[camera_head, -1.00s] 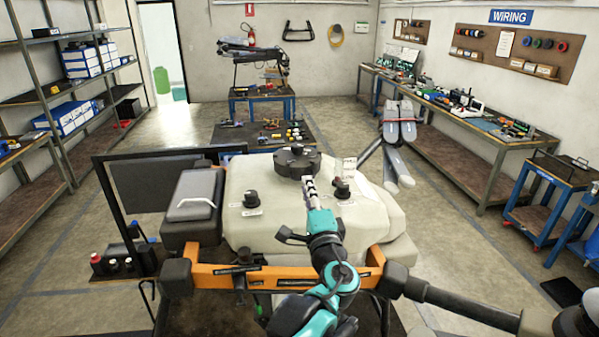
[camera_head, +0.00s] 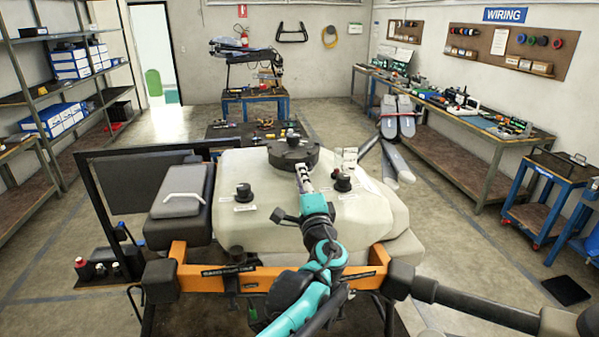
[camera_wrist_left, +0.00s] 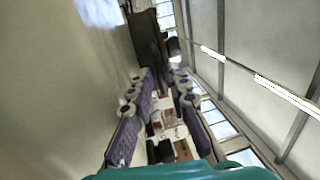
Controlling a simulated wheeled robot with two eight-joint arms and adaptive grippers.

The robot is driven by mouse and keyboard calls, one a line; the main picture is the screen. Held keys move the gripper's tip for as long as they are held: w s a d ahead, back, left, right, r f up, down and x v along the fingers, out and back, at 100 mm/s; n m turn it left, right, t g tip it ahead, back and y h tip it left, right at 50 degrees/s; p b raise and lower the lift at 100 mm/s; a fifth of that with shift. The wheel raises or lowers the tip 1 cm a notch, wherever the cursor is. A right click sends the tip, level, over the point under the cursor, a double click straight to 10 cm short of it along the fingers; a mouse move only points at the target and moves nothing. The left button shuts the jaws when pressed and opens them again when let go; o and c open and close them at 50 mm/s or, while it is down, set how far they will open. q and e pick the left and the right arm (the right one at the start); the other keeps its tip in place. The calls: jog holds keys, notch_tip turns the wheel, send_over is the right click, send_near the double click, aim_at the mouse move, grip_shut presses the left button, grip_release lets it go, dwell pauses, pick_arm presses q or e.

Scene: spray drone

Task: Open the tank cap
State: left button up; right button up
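The tank cap (camera_head: 293,152), dark and round with a small knob on top, sits on the cream tank (camera_head: 262,205) of the drone. My left gripper (camera_head: 303,178) reaches from the front with its tips at the cap's near edge. In the left wrist view, the two ridged fingers of my left gripper (camera_wrist_left: 162,80) stand apart. A dark part, likely the cap (camera_wrist_left: 150,40), lies at and between their tips. Whether they press on it is unclear. My right gripper is not in view.
Two small black fittings (camera_head: 243,192) (camera_head: 342,181) stand on the tank either side of my left gripper. A black box with a grey lid (camera_head: 181,192) is at the left, and the orange frame (camera_head: 215,279) runs along the front. Shelves and benches line the walls.

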aim_at(295, 155)
pick_arm(q)
jog(key=shift+x, duration=1.35)
grip_shut()
